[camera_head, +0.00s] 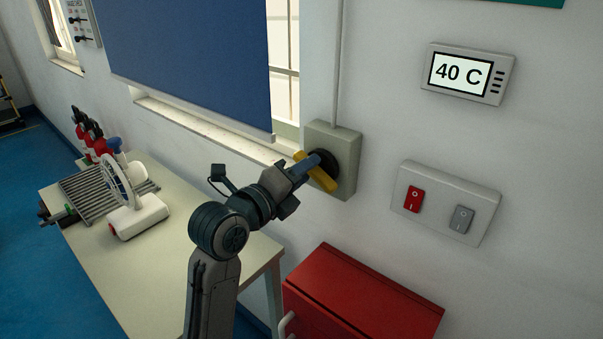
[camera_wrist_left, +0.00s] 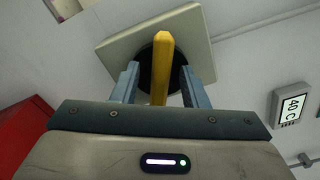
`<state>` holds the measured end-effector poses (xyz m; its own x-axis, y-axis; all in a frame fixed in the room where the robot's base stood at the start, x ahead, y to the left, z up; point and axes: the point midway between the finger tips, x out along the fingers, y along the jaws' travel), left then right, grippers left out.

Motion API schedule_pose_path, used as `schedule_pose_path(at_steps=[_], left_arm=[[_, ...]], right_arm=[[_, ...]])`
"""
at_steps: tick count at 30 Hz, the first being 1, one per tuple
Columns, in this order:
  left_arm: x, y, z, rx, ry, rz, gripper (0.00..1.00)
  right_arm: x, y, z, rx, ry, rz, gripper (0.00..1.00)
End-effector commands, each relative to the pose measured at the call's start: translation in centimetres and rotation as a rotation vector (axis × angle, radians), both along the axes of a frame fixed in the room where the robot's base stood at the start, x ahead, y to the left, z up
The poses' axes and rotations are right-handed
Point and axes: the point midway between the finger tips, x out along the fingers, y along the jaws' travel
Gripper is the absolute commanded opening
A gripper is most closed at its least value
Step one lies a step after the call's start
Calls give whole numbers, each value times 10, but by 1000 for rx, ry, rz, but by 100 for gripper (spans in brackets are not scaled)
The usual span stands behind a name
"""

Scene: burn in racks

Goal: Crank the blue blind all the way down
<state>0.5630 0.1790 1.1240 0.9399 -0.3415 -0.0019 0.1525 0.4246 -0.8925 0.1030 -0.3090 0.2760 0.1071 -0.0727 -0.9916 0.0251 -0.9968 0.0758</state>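The blue blind (camera_head: 190,60) hangs over the window in the head view, its lower edge a little above the sill. The yellow crank handle (camera_head: 322,177) sits on a dark round hub on a grey-green wall box (camera_head: 346,180), right of the window. My left gripper (camera_head: 308,165) is at the crank. In the left wrist view, its two blue fingers (camera_wrist_left: 160,88) stand on either side of the yellow handle (camera_wrist_left: 161,60), with a gap showing on both sides. The gripper is open around the handle. My right gripper is not in view.
A pale table (camera_head: 170,245) below the window carries a white-wheeled device (camera_head: 135,215) and a ribbed rack (camera_head: 85,190). A red cabinet (camera_head: 370,295) stands below the crank. A switch panel (camera_head: 445,205) and a 40 C display (camera_head: 467,75) are on the wall at right.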

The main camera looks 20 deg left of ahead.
Motion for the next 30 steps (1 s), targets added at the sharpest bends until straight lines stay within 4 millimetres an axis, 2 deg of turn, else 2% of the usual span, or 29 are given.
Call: schedule_pose_path(at_steps=[5,9,10,16,27,30], left_arm=[[-8,4,0,3,-3,1,40],[-29,11,-2,7,-2,1,40],[-31,12,4,5,2,3,40],[-52,19,6,3,4,0,40],[-76,28,6,2,6,0,40],[-84,31,3,4,5,1,40]], right_arm=[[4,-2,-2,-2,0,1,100],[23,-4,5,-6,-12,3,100],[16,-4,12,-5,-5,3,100],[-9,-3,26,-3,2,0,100],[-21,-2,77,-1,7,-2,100],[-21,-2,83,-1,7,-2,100]])
